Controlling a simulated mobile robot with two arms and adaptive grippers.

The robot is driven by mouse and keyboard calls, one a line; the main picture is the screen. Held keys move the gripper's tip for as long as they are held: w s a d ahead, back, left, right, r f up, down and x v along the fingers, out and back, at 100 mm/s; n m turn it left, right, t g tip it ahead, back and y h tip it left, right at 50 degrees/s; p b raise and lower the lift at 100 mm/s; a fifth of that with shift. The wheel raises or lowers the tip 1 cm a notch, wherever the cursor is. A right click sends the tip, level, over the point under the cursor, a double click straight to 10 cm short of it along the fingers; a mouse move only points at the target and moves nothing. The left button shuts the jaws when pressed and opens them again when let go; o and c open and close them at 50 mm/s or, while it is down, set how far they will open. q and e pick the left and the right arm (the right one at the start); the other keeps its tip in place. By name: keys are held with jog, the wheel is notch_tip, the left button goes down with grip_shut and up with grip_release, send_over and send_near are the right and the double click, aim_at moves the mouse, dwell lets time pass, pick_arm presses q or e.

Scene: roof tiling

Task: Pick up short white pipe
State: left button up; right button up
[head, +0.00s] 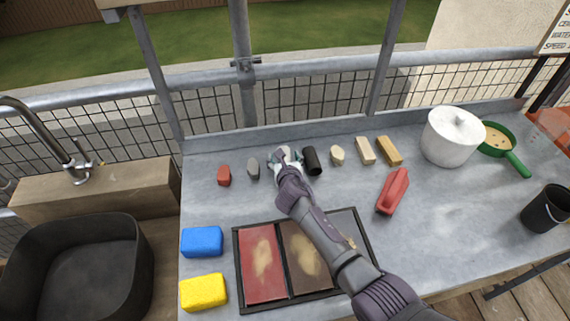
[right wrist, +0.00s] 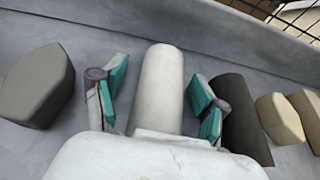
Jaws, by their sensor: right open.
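The short white pipe (right wrist: 160,85) lies on the grey table between the two teal-padded fingers of my right gripper (right wrist: 160,104) in the right wrist view. The fingers are open, one on each side of the pipe, with a visible gap at each side. In the head view my right gripper (head: 287,165) is at the row of small objects near the table's back edge and covers much of the white pipe (head: 285,151). My left gripper is not in view.
A red block (head: 224,175), a white pot (head: 452,136) and a red-handled tool (head: 392,191) are also on the table. Bare table lies around the tool.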

jog(key=shift+c, duration=0.5)
jog(key=c, duration=1)
jog(key=shift+r, duration=0.1)
